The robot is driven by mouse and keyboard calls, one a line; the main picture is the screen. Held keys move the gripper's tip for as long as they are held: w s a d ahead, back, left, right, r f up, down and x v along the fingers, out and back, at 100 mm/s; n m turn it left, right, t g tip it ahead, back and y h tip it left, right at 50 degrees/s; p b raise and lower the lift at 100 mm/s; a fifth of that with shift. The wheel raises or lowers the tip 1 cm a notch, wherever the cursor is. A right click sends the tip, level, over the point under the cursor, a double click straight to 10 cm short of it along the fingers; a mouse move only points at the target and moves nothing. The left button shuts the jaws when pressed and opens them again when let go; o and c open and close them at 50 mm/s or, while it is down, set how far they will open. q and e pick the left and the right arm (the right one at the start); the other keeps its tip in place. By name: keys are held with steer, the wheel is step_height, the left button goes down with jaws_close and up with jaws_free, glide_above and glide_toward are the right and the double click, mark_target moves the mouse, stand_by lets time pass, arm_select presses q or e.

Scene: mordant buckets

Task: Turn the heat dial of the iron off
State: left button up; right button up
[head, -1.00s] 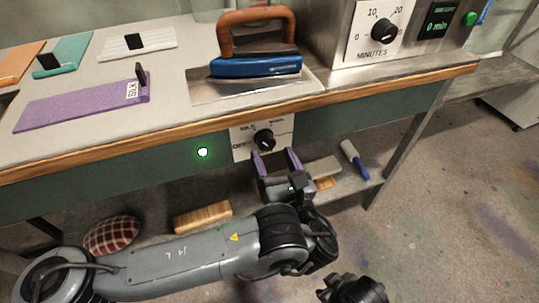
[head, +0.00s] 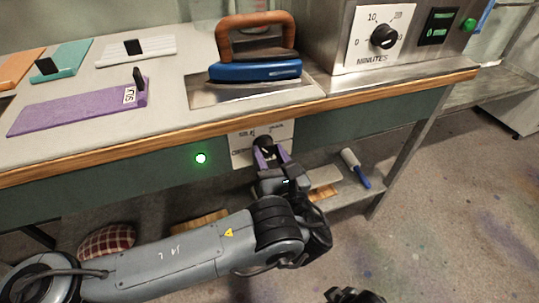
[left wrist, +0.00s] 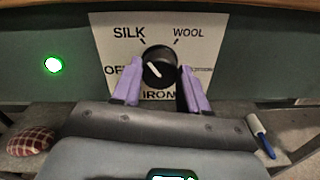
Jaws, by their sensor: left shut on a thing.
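The heat dial is a black knob (left wrist: 159,67) with a white pointer line, on a white plate (left wrist: 105,35) marked OFF, SILK, WOOL and IRON. The pointer slants toward the upper left, on the OFF and SILK side; its exact setting is hard to tell. In the head view the plate (head: 240,152) sits on the table's green front. My left gripper (head: 270,157) has its purple fingers on both sides of the dial, shut on it. The iron (head: 255,68), blue with a brown handle, rests on a metal plate on the tabletop.
A green lamp (head: 201,158) glows left of the dial plate. The wooden table edge (head: 130,148) runs above the dial. A shelf below holds a blue-handled roller (head: 356,168) and a checked cushion (head: 107,241). A steel box (head: 345,60) with a minutes dial stands right.

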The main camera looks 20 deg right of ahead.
arm_select(q)
steer(key=shift+n, duration=0.4)
steer(key=shift+c, duration=0.2)
steer(key=shift+n, duration=1)
steer(key=n, duration=0.3)
steer(key=shift+n, duration=0.4)
steer(key=n, duration=0.5)
steer(key=shift+f+n, duration=0.15)
steer(key=shift+n, duration=1.05)
steer(key=o, duration=1.1)
steer(key=shift+c, duration=0.2)
steer(key=shift+s, duration=0.1)
